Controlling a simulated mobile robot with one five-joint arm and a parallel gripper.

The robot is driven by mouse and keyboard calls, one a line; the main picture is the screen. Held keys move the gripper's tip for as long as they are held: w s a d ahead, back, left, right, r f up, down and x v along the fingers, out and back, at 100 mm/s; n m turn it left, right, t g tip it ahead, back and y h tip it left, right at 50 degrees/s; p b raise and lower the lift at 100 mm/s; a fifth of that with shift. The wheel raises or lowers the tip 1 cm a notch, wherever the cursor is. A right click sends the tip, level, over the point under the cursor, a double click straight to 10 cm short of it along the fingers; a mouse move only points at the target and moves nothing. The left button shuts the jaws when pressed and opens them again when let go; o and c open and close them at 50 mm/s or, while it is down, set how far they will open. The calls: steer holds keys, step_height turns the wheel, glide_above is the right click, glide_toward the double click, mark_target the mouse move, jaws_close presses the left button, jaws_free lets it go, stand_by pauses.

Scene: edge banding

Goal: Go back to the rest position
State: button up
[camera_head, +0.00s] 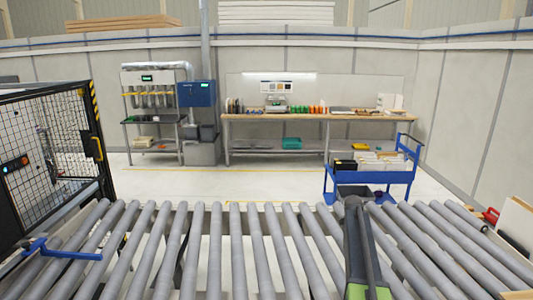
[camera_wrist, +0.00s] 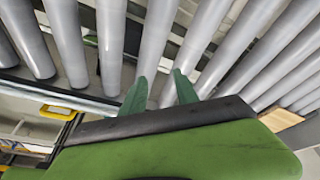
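My gripper (camera_wrist: 158,90) shows in the wrist view as two green fingers. They stand apart with nothing held between them. The fingers are over the grey rollers of the conveyor (camera_wrist: 108,45), and I cannot tell how far above them. In the head view my dark arm with its green part reaches out over the conveyor rollers (camera_head: 240,250), right of the middle. The fingertips cannot be made out there.
A blue trolley (camera_head: 370,176) with boxes stands just beyond the conveyor at the right. A workbench (camera_head: 310,116) lines the back wall. A mesh fence (camera_head: 55,145) stands at the left, with a blue bracket (camera_head: 65,252) nearby. The rollers left of my arm are bare.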

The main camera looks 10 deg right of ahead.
steer(key=s+a+f+n+b, duration=0.2)
steer(key=a+n, duration=0.3)
steer(key=a, duration=0.7)
steer(key=s+a+f+n+t+b, duration=0.1)
steer(key=a+f+n, duration=0.3)
steer(key=a, duration=0.7)
steer(key=s+a+f+n+t+b, duration=0.1)
steer(key=s+a+f+n+b, duration=0.2)
steer(key=a+n, duration=0.4)
steer(key=shift+s+a+f+n+b, duration=0.1)
steer(key=shift+s+a+n+b, duration=0.1)
steer(key=shift+a, duration=0.75)
steer(key=shift+s+a+r+n+b, duration=0.1)
steer(key=shift+s+a, duration=0.05)
steer(key=shift+a, duration=0.75)
steer(key=shift+s+a+f+n+b, duration=0.1)
steer(key=shift+s+a+b, duration=0.1)
steer(key=shift+a, duration=0.75)
steer(key=s+a+n, duration=0.1)
steer(key=n, duration=0.4)
steer(key=s+a+n+t, duration=0.1)
steer(key=s+n, duration=0.1)
steer(key=n, duration=0.2)
steer(key=s+a+n+y, duration=0.1)
steer(key=n, duration=0.4)
steer(key=shift+s+a+n, duration=0.2)
steer(key=shift+s+n, duration=0.05)
steer(key=shift+n, duration=0.05)
